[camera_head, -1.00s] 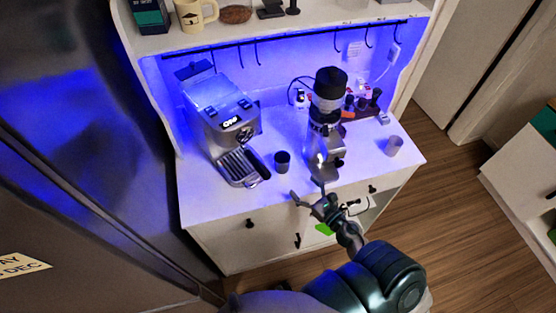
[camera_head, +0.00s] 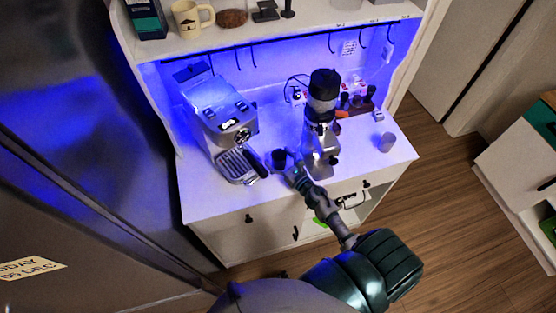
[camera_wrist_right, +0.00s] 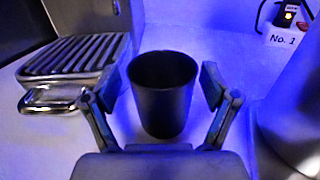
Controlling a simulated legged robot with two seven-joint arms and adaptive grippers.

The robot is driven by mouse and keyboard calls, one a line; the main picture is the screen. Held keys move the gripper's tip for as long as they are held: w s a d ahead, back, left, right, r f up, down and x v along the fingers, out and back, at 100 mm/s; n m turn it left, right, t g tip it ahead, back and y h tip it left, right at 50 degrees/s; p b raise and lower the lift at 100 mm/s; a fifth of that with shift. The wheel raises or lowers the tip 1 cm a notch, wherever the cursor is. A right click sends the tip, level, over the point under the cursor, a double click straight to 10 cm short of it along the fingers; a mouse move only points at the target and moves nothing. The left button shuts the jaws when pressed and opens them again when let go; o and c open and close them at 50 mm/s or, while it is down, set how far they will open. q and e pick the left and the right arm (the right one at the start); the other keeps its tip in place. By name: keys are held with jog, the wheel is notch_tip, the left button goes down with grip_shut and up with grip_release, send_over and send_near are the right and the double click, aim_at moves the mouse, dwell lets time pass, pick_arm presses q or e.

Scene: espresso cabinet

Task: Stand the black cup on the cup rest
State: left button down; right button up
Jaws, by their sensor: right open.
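The black cup (camera_head: 278,157) stands upright on the white counter between the espresso machine and the grinder. In the right wrist view the cup (camera_wrist_right: 162,95) is between the two fingers of my right gripper (camera_wrist_right: 160,88), with a gap on each side. The right gripper (camera_head: 287,165) is open at the cup and hides part of it in the head view. The espresso machine (camera_head: 222,115) stands to the left, its slatted metal grille (camera_head: 238,165) at the front; the grille also shows in the wrist view (camera_wrist_right: 75,55). My left gripper is not in view.
A coffee grinder (camera_head: 321,110) stands close to the right of the cup. A grey cup (camera_head: 386,142) stands near the counter's right end. The portafilter handle (camera_head: 256,162) juts out between machine and cup. A shelf (camera_head: 270,26) with a mug is above. The front left counter is clear.

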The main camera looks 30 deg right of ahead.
jog(key=shift+d, duration=0.25)
jog(key=shift+c, duration=1)
jog(key=shift+s+d, duration=0.1)
jog(key=shift+d, duration=0.05)
jog(key=c, duration=1.1)
jog(key=shift+a, duration=0.35)
jog(key=shift+c, duration=0.5)
